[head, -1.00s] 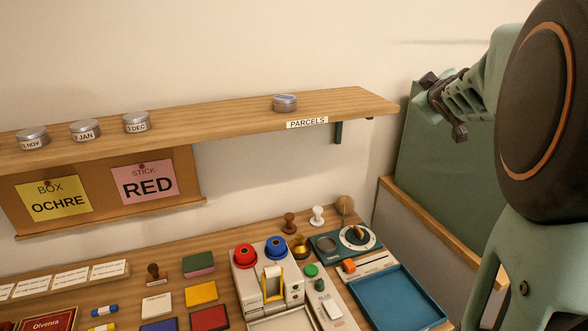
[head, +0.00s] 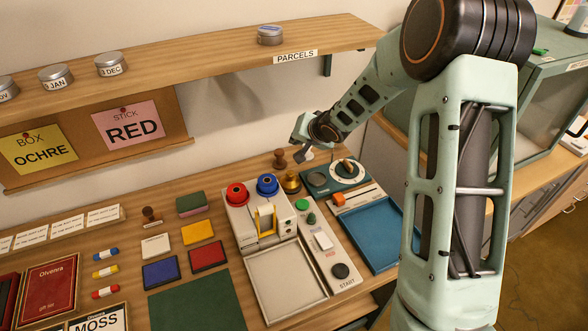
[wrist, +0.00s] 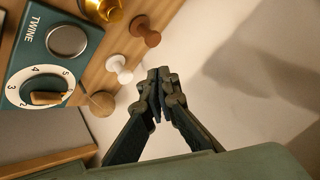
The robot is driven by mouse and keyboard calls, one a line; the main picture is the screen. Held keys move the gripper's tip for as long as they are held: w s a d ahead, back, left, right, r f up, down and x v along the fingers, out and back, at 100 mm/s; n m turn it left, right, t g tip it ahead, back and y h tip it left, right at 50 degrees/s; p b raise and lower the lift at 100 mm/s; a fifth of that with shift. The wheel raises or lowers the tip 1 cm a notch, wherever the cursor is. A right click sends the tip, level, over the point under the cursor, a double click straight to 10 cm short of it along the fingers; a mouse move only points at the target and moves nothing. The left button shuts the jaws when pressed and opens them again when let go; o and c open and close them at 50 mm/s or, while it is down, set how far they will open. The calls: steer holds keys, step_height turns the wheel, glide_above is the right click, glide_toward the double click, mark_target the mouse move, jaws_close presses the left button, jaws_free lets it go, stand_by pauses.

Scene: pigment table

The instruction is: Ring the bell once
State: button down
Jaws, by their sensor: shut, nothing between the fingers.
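The brass bell (head: 290,181) stands at the back of the table, right of the blue-topped spool on the white machine. In the wrist view a brass thing, which looks like the bell (wrist: 108,8), is cut off by the top edge. My gripper (wrist: 158,75) is shut and empty, its fingertips together. In the head view my gripper (head: 299,142) is at the end of the arm, above the back of the table near the wall. It is apart from the bell, above and behind it.
A brown-handled stamp (head: 279,158) and a white knob (wrist: 118,68) stand near the bell. The twine dial unit (head: 340,172) and blue tray (head: 372,232) are to its right. The white machine (head: 262,222) is to its left. The parcels shelf (head: 200,62) runs above.

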steer(key=shift+s+a+f+m+y, duration=0.35)
steer(key=shift+a+f, duration=0.1)
steer(key=shift+a, duration=0.25)
steer(key=shift+f, duration=0.1)
steer(key=b, duration=0.8)
glide_above(292, 174)
step_height(292, 174, down, 7)
steer(key=shift+a+f, duration=0.1)
steer(key=shift+f, duration=0.05)
steer(key=shift+f+b, duration=0.3)
steer(key=shift+f, duration=0.35)
steer(key=shift+f, duration=0.1)
steer(key=shift+f, duration=0.3)
